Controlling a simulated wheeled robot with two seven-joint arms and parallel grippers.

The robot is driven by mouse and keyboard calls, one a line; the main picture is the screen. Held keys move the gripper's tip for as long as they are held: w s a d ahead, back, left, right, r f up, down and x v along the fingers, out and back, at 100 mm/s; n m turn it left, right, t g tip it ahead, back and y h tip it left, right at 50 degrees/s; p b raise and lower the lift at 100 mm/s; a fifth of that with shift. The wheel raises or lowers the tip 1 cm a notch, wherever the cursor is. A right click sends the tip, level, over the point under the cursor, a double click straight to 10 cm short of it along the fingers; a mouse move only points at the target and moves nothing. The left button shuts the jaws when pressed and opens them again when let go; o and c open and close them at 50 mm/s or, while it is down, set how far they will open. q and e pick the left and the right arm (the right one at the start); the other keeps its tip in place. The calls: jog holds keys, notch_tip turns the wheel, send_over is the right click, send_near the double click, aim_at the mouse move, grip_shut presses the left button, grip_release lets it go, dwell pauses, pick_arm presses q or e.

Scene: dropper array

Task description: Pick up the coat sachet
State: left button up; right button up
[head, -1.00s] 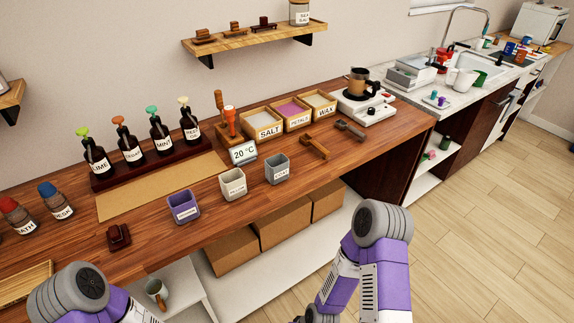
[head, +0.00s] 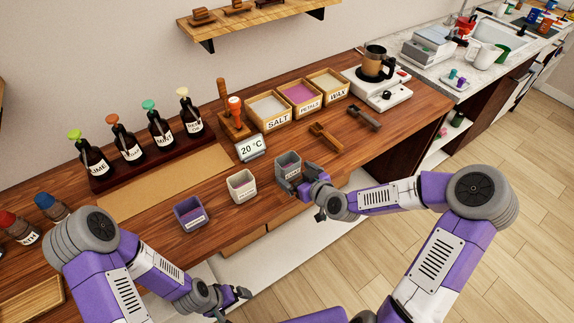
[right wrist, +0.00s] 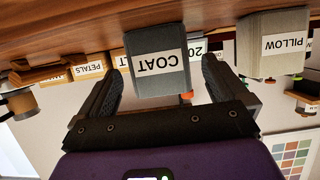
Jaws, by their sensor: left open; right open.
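The coat sachet (head: 288,160) is a grey, open-topped, box-like holder labelled COAT. It stands upright near the counter's front edge. My right gripper (head: 303,183) is open at its front side and hides part of it in the head view. In the right wrist view the picture is upside down, and the coat sachet (right wrist: 158,68) sits between the two spread fingers, with gaps visible beside it. My left gripper (head: 232,299) is open and empty, low in front of the counter.
The cream pillow sachet (head: 242,187) stands left of the coat sachet, with a purple one (head: 191,214) further left. The 20 °C display (head: 251,148) is behind. Wooden scoops (head: 326,138) lie to the right. Salt, petals and wax boxes (head: 268,107) stand further back.

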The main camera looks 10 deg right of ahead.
aim_at(293, 172)
jog(key=shift+b+x, duration=0.3)
jog(key=shift+x, duration=2.4)
jog(key=shift+d+f, duration=0.1)
jog(key=c, duration=0.9)
